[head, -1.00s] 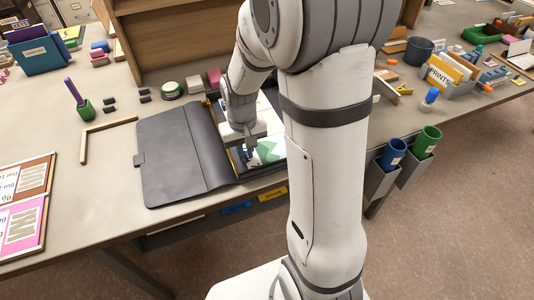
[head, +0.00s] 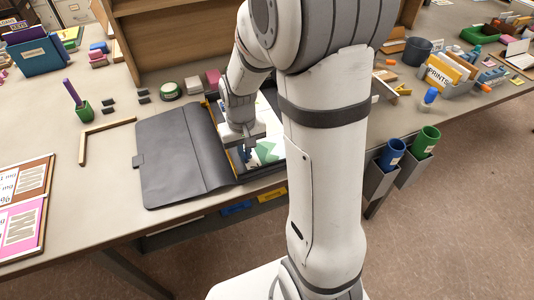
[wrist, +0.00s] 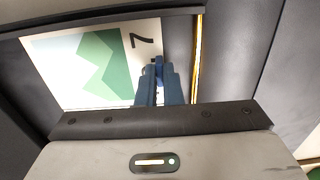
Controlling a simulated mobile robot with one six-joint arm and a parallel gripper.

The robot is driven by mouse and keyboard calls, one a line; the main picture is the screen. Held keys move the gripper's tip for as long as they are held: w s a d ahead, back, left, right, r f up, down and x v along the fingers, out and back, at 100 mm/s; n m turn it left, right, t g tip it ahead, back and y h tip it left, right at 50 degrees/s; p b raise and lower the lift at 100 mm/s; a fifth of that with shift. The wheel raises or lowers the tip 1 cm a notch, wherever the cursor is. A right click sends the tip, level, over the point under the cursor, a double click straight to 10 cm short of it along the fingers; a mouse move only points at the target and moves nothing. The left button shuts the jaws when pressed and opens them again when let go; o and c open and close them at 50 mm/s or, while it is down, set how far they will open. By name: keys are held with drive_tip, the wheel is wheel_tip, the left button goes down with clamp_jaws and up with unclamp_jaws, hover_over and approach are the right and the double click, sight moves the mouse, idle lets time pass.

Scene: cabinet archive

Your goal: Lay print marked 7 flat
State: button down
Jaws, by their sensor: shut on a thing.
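The print marked 7 (wrist: 90,65) is a white sheet with green shapes and a black 7 near its right edge in the wrist view. It lies within the dark open portfolio (head: 178,155), and part of it shows in the head view (head: 270,150) beside my arm. My gripper (wrist: 159,68) has its blue fingers closed together at the print's edge, just below the 7, and is shut on the print. In the head view my gripper (head: 247,155) is low over the portfolio's right half. The fingers hide the gripped edge, and my arm hides the portfolio's right side.
A wooden shelf unit (head: 180,45) rises behind. Blue (head: 391,152) and green (head: 426,140) cups hang at the table's front edge to the right.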

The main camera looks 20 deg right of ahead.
drive_tip(key=shift+r, duration=0.1)
drive_tip(key=shift+r+p, duration=1.85)
drive_tip(key=shift+r, duration=0.6)
drive_tip(key=shift+s+f, duration=0.1)
